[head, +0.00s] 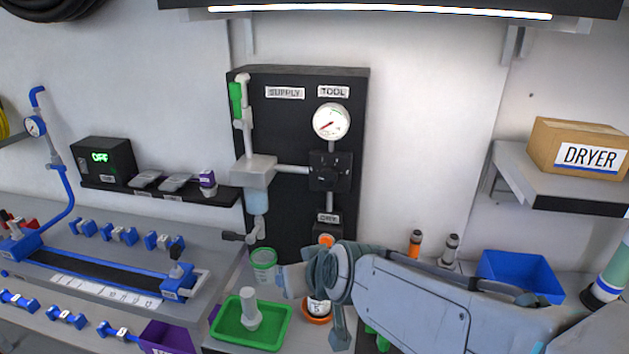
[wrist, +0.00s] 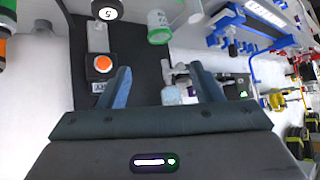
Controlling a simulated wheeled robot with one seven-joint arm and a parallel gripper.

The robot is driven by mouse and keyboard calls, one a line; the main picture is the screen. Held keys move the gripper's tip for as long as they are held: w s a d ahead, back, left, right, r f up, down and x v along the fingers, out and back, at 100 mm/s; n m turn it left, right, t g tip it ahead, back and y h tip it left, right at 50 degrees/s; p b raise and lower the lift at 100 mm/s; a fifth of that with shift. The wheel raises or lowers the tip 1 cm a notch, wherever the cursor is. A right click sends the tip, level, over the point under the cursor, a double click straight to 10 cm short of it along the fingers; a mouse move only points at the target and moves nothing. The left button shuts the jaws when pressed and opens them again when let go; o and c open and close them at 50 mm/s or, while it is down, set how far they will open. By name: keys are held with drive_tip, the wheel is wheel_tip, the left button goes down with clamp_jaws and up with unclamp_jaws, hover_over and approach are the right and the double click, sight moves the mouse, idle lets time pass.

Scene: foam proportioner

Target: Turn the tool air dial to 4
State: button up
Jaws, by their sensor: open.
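The tool air dial (head: 329,171) is a black knob on a square black block under the TOOL label (head: 333,92) on the dark wall panel. Its setting marks are too small to read. Above it is a white round gauge (head: 331,121) with a red needle pointing to the lower left. My gripper (wrist: 161,72) is open and empty, its two blue-grey fingers spread in the wrist view. In the head view my gripper (head: 288,280) is below the dial, apart from it, and its fingers are hard to make out. I cannot make out the dial in the wrist view.
A grey supply unit (head: 253,170) with a clear bowl and a lever stands left of the dial. An orange button (head: 327,241) is below it. A green tray (head: 224,326) and cups crowd the bench. A shelf with a DRYER box (head: 578,147) is at right.

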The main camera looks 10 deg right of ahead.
drive_tip(key=w+a+r+t+h, duration=0.1)
drive_tip(key=w+a+r+t, duration=0.1)
drive_tip(key=w+r+t, duration=0.35)
drive_tip(key=m+t+h, duration=0.2)
drive_tip(key=m+h, duration=0.2)
drive_tip(key=h, duration=0.5)
approach(327, 179)
drive_tip(key=x, duration=0.8)
drive_tip(key=shift+w+d, duration=0.15)
drive_tip(key=shift+w, duration=0.2)
drive_tip(key=c, duration=1)
